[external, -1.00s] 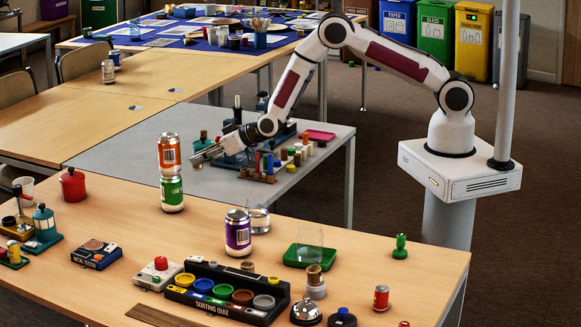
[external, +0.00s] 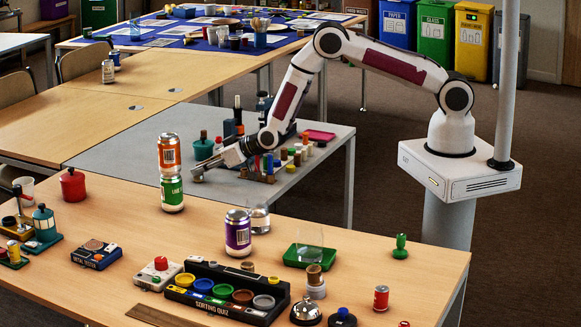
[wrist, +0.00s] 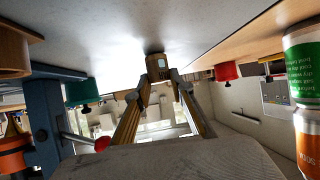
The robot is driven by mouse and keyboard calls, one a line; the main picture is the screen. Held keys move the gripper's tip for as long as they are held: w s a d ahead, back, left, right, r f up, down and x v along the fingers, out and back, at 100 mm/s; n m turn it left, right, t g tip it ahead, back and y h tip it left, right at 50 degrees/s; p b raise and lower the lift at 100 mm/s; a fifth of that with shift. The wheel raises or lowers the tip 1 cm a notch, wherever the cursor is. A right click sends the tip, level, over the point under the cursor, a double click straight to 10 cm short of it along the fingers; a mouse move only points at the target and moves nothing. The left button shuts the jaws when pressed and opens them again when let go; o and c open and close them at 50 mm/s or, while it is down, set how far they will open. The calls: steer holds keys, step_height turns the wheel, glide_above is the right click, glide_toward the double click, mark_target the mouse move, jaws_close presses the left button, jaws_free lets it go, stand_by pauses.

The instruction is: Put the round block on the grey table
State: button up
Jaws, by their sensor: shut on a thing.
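My gripper (external: 197,174) is low over the near part of the grey table (external: 135,150). In the wrist view its two fingers (wrist: 158,85) are closed on a small tan-brown round block (wrist: 157,66) at their tips. The block's far end appears at or very near the grey table's surface (wrist: 110,30); I cannot tell for sure whether it touches. In the external view the block is tiny and hard to make out at the fingertips.
A teal lidded pot (external: 203,150) stands just behind my gripper. An orange can (external: 171,152) is stacked on a green can (external: 171,194) on the wooden table. The grey table's left part is bare.

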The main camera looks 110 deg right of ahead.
steer(key=shift+f, duration=0.1)
steer(key=o, duration=0.8)
steer(key=shift+o, duration=0.2)
steer(key=shift+s+a+r, duration=0.2)
steer(key=shift+s+r, duration=0.05)
steer(key=shift+r, duration=0.1)
steer(key=v, duration=1.1)
steer(key=shift+s, duration=0.1)
steer(key=shift+a+r, duration=0.1)
steer(key=shift+a, duration=0.05)
